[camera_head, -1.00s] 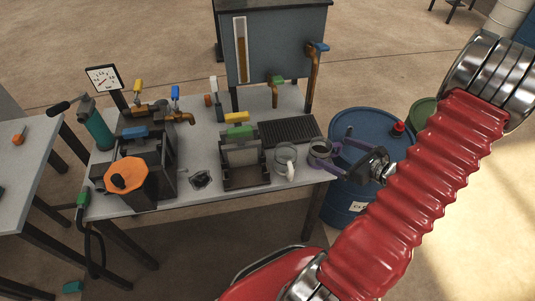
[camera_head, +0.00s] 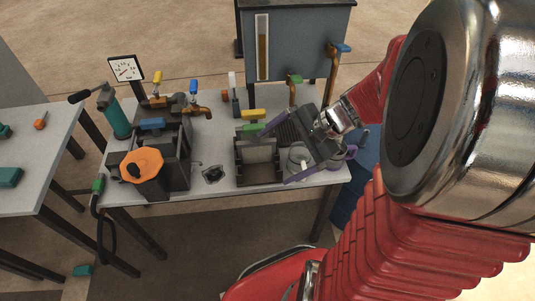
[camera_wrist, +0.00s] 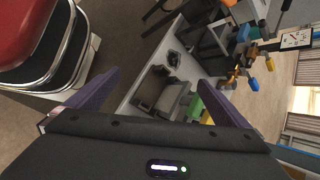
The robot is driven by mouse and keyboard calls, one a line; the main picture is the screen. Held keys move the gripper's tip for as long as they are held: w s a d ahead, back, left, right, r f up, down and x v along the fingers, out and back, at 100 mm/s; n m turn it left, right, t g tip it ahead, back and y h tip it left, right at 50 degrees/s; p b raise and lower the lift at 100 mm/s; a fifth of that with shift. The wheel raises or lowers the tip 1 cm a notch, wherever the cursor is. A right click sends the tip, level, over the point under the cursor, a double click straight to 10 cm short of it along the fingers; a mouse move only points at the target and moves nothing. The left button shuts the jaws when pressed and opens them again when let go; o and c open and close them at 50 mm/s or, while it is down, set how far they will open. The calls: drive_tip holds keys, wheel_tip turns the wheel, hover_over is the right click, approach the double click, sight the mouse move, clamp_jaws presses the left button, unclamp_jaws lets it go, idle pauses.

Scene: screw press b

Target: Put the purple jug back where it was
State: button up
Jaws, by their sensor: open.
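In the wrist view the open fingers (camera_wrist: 160,76) frame the bench edge and the black frame; I cannot make out the jug there.
The black open frame (camera_head: 258,172) stands left of the mug. A machine with an orange knob (camera_head: 142,165) fills the left of the bench. A grey tank with taps (camera_head: 297,45) stands behind. A blue barrel (camera_head: 350,205) stands right of the bench.

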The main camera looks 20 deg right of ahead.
drive_tip(key=s+a+r+n+h, duration=0.3)
drive_tip(key=s+r+n, duration=0.1)
drive_tip(key=n, duration=0.3)
drive_tip(key=s+a+r+n+t+h, duration=0.1)
drive_tip(key=s+a+r+n+h, duration=0.2)
drive_tip(key=r+n, duration=0.4)
drive_tip(key=shift+s+a+r+n+h, duration=0.3)
drive_tip(key=shift+s+a, duration=0.05)
drive_tip(key=shift+a, duration=0.1)
drive_tip(key=shift+c, duration=0.6)
